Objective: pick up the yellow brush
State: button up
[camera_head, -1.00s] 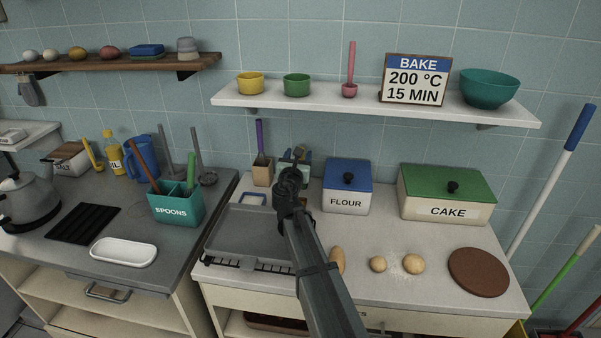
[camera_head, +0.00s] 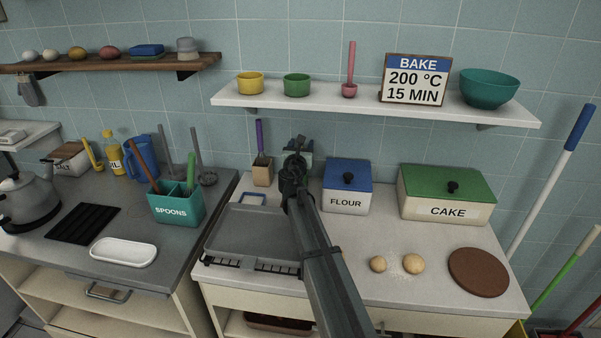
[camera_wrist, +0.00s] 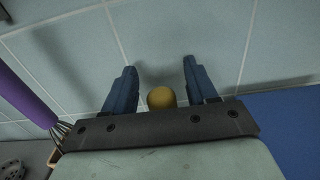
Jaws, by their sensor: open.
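My gripper (camera_head: 299,148) is at the back of the counter, between the wooden holder and the flour box, close to the tiled wall. In the wrist view my gripper (camera_wrist: 158,80) has its two blue fingers apart. A rounded yellow end (camera_wrist: 161,98) shows between them, at the edge of the gripper's dark plate. It looks like the end of the yellow brush; the rest is hidden behind the plate. I see no gap closed on it. In the head view my gripper and arm cover that spot, so I cannot make out the brush there.
A purple-handled tool (camera_head: 260,137), also in the wrist view (camera_wrist: 24,92), stands in a wooden holder (camera_head: 262,174) to the left. The blue-lidded flour box (camera_head: 345,199) is close on the right. The white shelf (camera_head: 330,106) hangs above. A grey tray (camera_head: 250,232) lies in front.

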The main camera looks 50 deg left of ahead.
jog(key=shift+c, duration=0.4)
grip_shut()
jog(key=shift+r, duration=0.1)
